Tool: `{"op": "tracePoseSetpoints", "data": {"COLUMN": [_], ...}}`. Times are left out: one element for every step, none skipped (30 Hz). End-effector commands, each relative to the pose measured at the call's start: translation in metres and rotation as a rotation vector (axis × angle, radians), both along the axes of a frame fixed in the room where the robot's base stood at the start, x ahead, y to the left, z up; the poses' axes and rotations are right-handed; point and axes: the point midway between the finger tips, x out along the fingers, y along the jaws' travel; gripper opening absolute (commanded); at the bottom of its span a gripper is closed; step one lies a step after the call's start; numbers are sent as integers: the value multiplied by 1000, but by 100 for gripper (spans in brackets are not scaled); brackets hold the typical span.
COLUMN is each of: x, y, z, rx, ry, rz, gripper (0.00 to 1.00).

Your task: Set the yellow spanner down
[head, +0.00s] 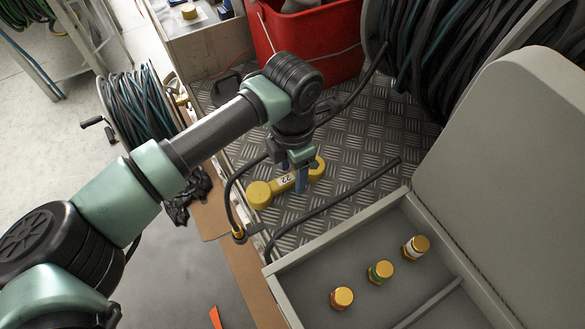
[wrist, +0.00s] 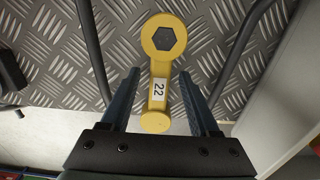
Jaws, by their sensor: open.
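The yellow spanner (head: 284,184) lies flat on, or just over, the chequered metal plate (head: 345,160), close to the plate's left edge. In the wrist view the spanner (wrist: 158,60) shows a ring head with a hexagonal hole at the top, a white "22" label on its handle, and a rounded lower end. My gripper (head: 299,172) points down over it. In the wrist view my gripper (wrist: 158,85) is open, with one finger on each side of the handle and gaps between. Whether the spanner's underside fully touches the plate is hard to tell.
A black hose (head: 340,203) lies across the plate beside the spanner. A grey tray (head: 325,265) with several brass fittings is at lower right. A red bin (head: 315,45) and a large hose reel (head: 440,60) stand behind. Bare plate lies right of the gripper.

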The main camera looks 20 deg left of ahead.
Motion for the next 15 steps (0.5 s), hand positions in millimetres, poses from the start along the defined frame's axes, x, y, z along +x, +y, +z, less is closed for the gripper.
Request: {"op": "tracePoseSetpoints", "data": {"x": [0,0,0,0,0,1,1,1,1,1,1,1,1,1,1], "y": [0,0,0,0,0,1,1,1,1,1,1,1,1,1,1], "z": [1,2,5,7,11,17,22,29,37,44,51,60,67,74,82], "rx": [0,0,0,1,1,2,2,2,3,3,4,4,4,4,3], "ry": [0,0,0,-1,-1,-2,-2,-4,-4,-4,-4,-4,-4,-4,-3], "rz": [0,0,0,0,-1,-1,-1,0,0,0,0,-1,-1,-1,0], "gripper": [62,62,62,62,62,62,62,62,62,62,62,62,62,62,62]}}
